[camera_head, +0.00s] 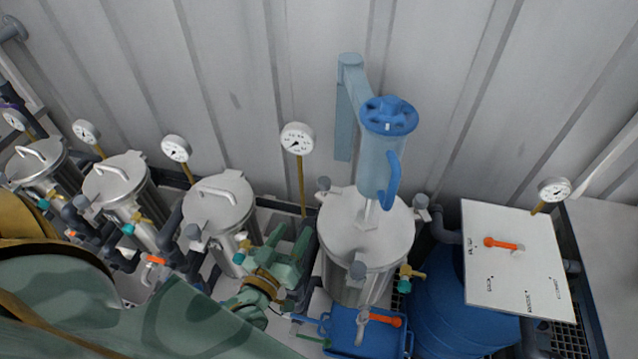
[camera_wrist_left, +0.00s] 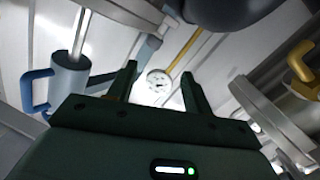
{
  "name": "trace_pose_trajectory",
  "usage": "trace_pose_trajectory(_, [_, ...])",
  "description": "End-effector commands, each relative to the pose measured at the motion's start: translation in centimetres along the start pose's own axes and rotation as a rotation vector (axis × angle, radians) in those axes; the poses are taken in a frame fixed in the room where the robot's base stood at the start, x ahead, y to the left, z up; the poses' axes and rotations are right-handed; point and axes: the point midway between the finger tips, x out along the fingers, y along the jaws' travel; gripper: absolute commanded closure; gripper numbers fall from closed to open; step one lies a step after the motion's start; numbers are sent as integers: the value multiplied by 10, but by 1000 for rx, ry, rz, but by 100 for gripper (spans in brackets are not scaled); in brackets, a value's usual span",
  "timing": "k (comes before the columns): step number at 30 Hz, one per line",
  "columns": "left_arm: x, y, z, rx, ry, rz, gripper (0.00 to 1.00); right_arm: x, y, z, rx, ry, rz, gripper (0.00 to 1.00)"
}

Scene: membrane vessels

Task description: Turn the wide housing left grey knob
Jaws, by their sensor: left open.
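The wide housing (camera_head: 365,235) is a broad steel vessel with a flat round lid, right of centre in the head view. Its left grey knob (camera_head: 323,184) stands at the lid's upper left edge. Other grey knobs sit at its right edge (camera_head: 420,200) and front (camera_head: 358,270). My green left gripper (camera_head: 290,238) is open and empty beside the housing's left side, below and left of that knob, apart from it. In the left wrist view its two fingers (camera_wrist_left: 159,72) are spread, with a gauge seen between them. My right gripper is not in view.
A pressure gauge (camera_head: 297,138) on a yellow stem rises behind my left gripper. Narrower steel housings (camera_head: 220,205) stand left. A white panel (camera_head: 515,260) with an orange-handled valve lies right, beside a blue tank (camera_head: 450,310).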

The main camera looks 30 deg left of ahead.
Motion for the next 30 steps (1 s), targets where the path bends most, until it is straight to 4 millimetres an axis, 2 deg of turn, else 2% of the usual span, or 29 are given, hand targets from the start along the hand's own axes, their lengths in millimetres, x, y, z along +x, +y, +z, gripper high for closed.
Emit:
trace_pose_trajectory(1, [-1,4,0,138,8,25,49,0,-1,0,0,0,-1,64])
trace_pose_trajectory(3, [-1,8,-2,288,25,49,49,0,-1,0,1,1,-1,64])
trace_pose_trajectory(7, [4,9,-4,359,35,49,49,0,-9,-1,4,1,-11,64])
trace_pose_trajectory(10, [16,10,-5,363,37,49,49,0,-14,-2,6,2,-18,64])
trace_pose_trajectory(24, [128,15,-6,359,35,48,49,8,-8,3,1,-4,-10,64])
trace_pose_trajectory(30, [155,16,-7,359,33,47,49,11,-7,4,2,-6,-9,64])
